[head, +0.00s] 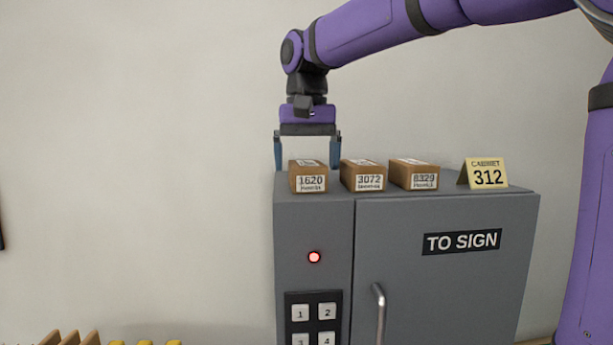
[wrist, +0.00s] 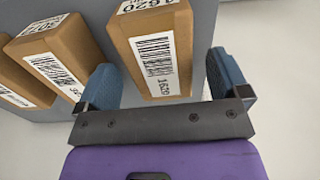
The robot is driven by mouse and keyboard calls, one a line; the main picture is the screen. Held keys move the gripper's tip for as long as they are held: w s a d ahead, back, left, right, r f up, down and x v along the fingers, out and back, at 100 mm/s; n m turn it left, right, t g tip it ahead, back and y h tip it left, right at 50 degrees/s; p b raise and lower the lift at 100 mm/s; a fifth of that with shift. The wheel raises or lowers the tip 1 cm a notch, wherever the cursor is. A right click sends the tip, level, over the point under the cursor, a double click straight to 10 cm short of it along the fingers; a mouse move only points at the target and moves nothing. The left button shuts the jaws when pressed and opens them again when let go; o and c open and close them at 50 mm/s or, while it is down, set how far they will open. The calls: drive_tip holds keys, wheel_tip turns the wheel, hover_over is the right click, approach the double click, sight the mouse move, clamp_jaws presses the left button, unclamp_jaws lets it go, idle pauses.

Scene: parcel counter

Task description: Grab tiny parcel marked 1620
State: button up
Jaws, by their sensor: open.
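The small brown parcel marked 1620 (head: 308,177) lies on top of the grey cabinet at its left end. It also shows in the wrist view (wrist: 140,33), with a barcode label on its top. My gripper (head: 307,165) points down over this parcel and is open. In the head view one finger is to the left of the parcel and the other to its right. In the wrist view the blue fingers (wrist: 165,85) stand on either side of the parcel's near end, with nothing gripped. Whether they touch it cannot be told.
Parcel 3072 (head: 363,177) stands close to the right of the right finger, and parcel 8329 (head: 414,176) is beside it. A yellow sign reading 312 (head: 487,174) stands farther right. The grey cabinet (head: 440,285) has a door handle and keypad. The wall side at left is free.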

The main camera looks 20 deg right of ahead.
drive_tip(key=shift+f, duration=1.4)
drive_tip(key=shift+c, duration=0.4)
drive_tip(key=c, duration=1)
drive_tip(key=shift+r, duration=0.1)
